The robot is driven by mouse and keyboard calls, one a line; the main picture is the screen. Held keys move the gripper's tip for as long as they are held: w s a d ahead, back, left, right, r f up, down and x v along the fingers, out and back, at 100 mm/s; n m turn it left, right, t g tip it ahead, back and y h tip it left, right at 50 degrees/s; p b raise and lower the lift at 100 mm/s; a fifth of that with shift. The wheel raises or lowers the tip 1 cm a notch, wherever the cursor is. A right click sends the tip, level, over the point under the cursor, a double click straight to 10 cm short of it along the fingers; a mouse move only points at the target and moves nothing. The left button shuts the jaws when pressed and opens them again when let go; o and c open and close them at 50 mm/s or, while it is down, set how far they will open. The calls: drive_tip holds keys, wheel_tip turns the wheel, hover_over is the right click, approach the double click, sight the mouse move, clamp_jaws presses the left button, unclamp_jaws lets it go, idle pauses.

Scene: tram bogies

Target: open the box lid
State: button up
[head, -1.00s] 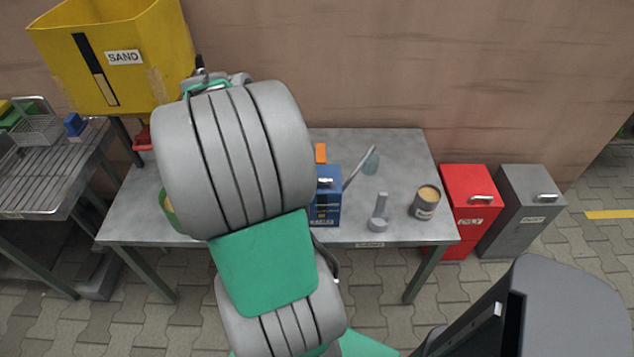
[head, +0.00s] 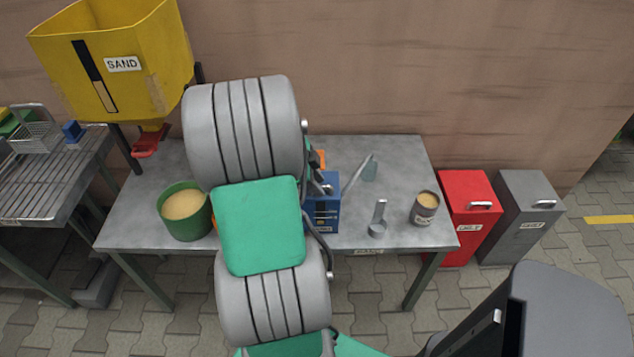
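A small blue box (head: 322,214) stands on the grey table, just right of my arm. Its lid looks closed, with a small metal handle on top; the left side of the box is partly covered by my arm. My gripper (head: 315,181) is mostly hidden behind my thick grey and green arm. Only a dark sliver shows at the box's upper left edge. I cannot tell whether it touches the box or whether its fingers are open or shut.
A green pot of sand-coloured fill (head: 184,213) stands left of my arm. An orange item (head: 318,158), a grey scoop (head: 377,222) and a tin (head: 424,209) are near the box. A yellow sand hopper (head: 110,60) overhangs the table's left end. Red (head: 468,215) and grey (head: 523,220) bins stand right.

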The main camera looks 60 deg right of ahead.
clamp_jaws()
idle(1.1)
